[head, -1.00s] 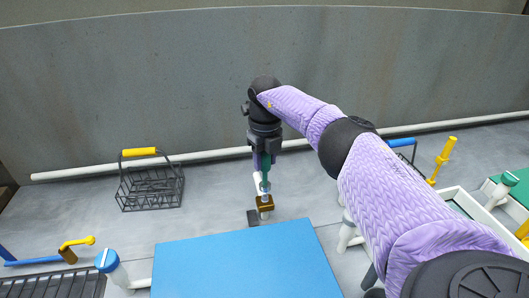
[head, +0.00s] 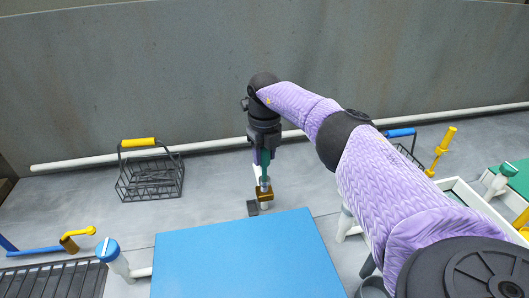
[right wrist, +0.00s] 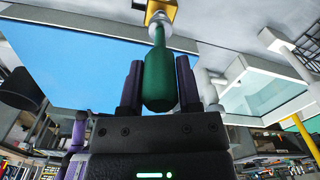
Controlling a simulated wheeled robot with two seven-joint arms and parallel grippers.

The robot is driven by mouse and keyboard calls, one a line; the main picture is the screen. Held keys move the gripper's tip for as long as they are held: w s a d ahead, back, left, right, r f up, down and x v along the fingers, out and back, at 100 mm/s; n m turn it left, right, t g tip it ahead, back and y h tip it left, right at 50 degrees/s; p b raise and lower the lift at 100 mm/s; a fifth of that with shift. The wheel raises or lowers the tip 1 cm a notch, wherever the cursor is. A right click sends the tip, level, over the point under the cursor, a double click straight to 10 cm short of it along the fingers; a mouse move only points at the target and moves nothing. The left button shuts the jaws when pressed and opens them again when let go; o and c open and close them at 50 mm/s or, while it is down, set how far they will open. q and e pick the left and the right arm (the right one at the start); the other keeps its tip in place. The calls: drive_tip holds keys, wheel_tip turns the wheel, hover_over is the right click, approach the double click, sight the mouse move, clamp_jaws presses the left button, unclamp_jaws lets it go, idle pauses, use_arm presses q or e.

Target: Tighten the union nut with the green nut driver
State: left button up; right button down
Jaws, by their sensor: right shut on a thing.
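My right gripper (head: 264,158) points down and is shut on the green nut driver (head: 265,166). In the right wrist view the driver's green handle (right wrist: 160,82) sits between the two dark fingers, with its shaft leading away from them. The driver's metal end is at a brass-coloured fitting (head: 264,193), which appears to be the union nut; it also shows at the top of the right wrist view (right wrist: 161,10). I cannot tell whether the driver is fully seated on it. My left gripper is out of view.
A blue panel (head: 245,258) lies in front of the fitting. A small dark block (head: 253,208) is beside the fitting. A black wire basket with a yellow handle (head: 138,142) stands left. A yellow post (head: 442,152) stands right. A long white pipe (head: 90,161) runs along the wall.

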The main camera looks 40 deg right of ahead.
drive_tip(key=shift+f, duration=0.25)
drive_tip(key=shift+f+b, duration=0.55)
drive_tip(key=shift+f, duration=0.05)
drive_tip(key=shift+f, duration=0.1)
drive_tip(key=shift+m, duration=0.5)
wheel_tip(320, 180, up, 5)
drive_tip(key=p, duration=0.4)
drive_tip(key=shift+f, duration=0.25)
